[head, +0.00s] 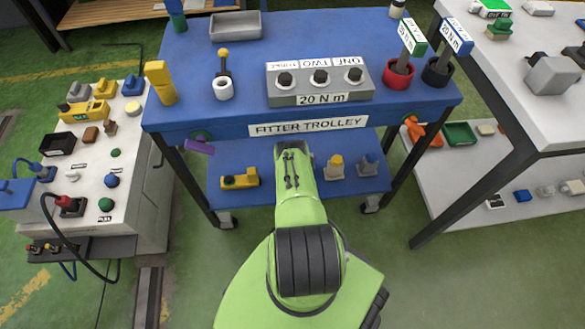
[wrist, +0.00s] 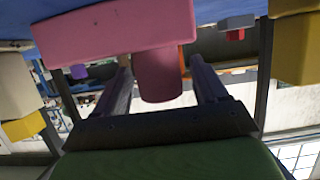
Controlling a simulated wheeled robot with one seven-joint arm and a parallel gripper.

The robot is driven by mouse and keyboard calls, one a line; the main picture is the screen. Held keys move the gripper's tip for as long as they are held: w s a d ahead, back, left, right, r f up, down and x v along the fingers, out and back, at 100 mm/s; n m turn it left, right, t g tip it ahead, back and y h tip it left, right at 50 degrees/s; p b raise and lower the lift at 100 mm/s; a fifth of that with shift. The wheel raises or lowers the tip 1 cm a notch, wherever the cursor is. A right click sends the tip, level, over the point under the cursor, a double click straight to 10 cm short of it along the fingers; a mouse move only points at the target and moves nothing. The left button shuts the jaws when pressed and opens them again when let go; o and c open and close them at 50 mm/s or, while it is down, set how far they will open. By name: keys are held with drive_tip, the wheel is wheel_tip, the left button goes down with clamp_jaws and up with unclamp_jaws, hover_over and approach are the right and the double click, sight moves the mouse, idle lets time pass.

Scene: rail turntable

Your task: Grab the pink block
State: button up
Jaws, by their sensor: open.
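In the wrist view a pink block (wrist: 115,35) fills the upper left, close to the camera. It is a wide slab with a rounded pink stub (wrist: 158,78) on its near side. My gripper (wrist: 160,64) is open, with one dark finger on each side of the stub. I cannot tell whether either finger touches it. In the head view my green arm reaches toward the trolley's lower shelf (head: 262,172). There my gripper and the pink block are hidden by the arm and the trolley's top.
The blue trolley top (head: 300,35) overhangs the lower shelf. A yellow block (head: 240,180) stands left of my arm, and yellow-and-beige (head: 335,166) and blue-grey pieces (head: 367,165) stand right. Yellow pieces edge the wrist view (wrist: 297,45). White benches flank the trolley.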

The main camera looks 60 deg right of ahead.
drive_tip(key=shift+s+a, duration=0.1)
drive_tip(key=shift+r, duration=0.1)
drive_tip(key=c, duration=1.3)
wheel_tip(320, 180, up, 10)
drive_tip(key=p, duration=0.9)
